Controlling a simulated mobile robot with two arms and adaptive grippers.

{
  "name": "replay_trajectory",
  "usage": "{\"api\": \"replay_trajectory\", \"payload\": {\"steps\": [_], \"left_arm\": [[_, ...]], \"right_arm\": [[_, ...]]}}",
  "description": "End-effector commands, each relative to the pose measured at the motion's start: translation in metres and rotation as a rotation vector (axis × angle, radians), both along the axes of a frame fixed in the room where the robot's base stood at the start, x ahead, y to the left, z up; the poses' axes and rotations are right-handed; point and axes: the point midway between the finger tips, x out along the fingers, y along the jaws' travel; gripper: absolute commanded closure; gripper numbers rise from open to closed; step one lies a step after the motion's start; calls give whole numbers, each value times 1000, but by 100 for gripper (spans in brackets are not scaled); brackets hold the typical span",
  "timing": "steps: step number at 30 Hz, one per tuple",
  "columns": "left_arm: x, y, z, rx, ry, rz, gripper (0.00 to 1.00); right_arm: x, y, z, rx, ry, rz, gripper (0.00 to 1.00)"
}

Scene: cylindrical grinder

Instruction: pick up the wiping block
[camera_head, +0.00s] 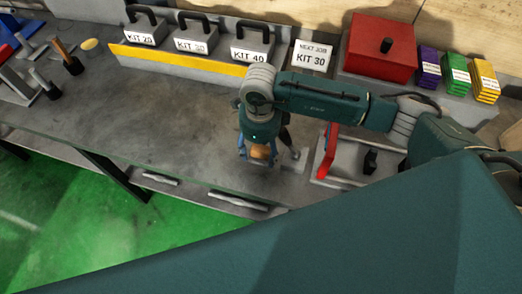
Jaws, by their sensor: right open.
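A small orange-tan block (261,151), which looks like the wiping block, is on the grey workbench (190,125) near its front edge. My right gripper (262,157) points down over it, open, with a finger on either side. The gripper and wrist hide part of the block, and I cannot tell whether the fingers touch it. My left gripper is not in view.
A grey tray (345,160) with a red upright part and a black item stands just right of the gripper. Kit boxes (195,40), a Kit 30 sign (311,57) and a red box (380,47) line the back.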

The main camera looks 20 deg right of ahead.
Motion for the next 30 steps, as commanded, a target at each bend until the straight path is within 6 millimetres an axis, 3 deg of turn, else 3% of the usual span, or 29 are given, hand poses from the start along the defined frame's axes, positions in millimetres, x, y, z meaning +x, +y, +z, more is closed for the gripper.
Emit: {"api": "replay_trajectory", "payload": {"steps": [2, 10, 23, 30], "left_arm": [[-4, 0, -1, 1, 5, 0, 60], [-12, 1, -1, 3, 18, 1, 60], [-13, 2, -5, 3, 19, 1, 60], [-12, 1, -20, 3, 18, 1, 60]], "right_arm": [[0, 0, 0, 0, 0, 0, 41], [0, 0, 0, 0, 0, 0, 90], [1, 0, 5, 0, -2, 0, 90], [2, 0, 30, 0, -6, 0, 90]]}}
